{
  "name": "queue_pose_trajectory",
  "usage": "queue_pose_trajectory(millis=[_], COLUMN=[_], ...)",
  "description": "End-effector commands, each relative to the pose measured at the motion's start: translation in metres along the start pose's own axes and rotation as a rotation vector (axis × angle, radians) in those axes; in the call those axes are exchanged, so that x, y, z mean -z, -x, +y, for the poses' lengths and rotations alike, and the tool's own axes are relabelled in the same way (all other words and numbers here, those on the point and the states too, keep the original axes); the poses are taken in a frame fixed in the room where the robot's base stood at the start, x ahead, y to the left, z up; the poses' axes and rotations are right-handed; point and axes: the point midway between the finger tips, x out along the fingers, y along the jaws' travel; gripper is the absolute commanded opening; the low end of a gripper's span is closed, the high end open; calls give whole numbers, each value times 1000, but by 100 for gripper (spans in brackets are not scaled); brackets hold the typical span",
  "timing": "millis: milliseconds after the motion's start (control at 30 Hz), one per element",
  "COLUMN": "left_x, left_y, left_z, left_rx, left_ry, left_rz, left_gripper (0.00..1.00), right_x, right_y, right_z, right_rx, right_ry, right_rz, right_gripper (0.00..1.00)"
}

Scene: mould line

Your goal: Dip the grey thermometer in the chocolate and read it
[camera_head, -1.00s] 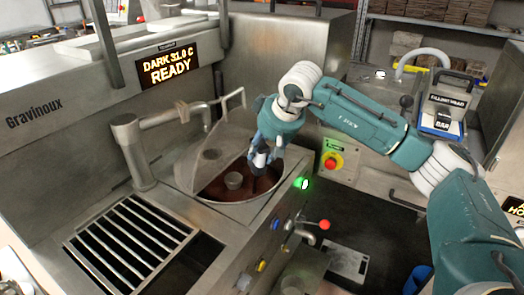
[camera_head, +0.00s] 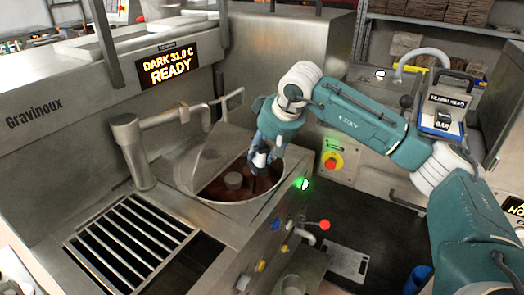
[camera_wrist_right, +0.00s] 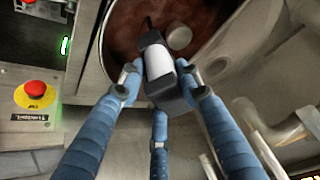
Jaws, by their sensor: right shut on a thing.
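My right gripper (camera_head: 268,156) hangs over the right side of the round chocolate bowl (camera_head: 187,181). Its blue fingers are shut on the thermometer (camera_wrist_right: 160,70), which has a dark grey body with a white face. A thin dark probe points down toward the brown chocolate (camera_head: 218,188). In the right wrist view the thermometer sits over the bowl, with chocolate (camera_wrist_right: 130,30) behind it. I cannot tell how deep the probe tip is, nor read any figure on its face. My left gripper is not in view.
A machine display (camera_head: 167,65) reads "DARK 31.0 C READY". A clear lid (camera_head: 208,150) stands tilted at the bowl's back left. A round hub (camera_head: 233,180) rises mid-bowl. A metal grate (camera_head: 130,240) lies front left. A red stop button (camera_head: 331,163) is right of the bowl.

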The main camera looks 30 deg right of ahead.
Motion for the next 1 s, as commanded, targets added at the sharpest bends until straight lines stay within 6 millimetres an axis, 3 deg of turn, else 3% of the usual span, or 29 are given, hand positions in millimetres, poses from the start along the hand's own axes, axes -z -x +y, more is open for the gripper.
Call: queue_pose_trajectory(millis=[667,1000], left_x=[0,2], left_y=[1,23], left_z=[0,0], left_rx=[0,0], left_ry=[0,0], left_rz=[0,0], left_gripper=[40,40], right_x=[1,15], right_y=[1,28], right_z=[0,-2], right_rx=[0,0], right_ry=[0,0], right_rz=[1,2], right_gripper=[7,7])
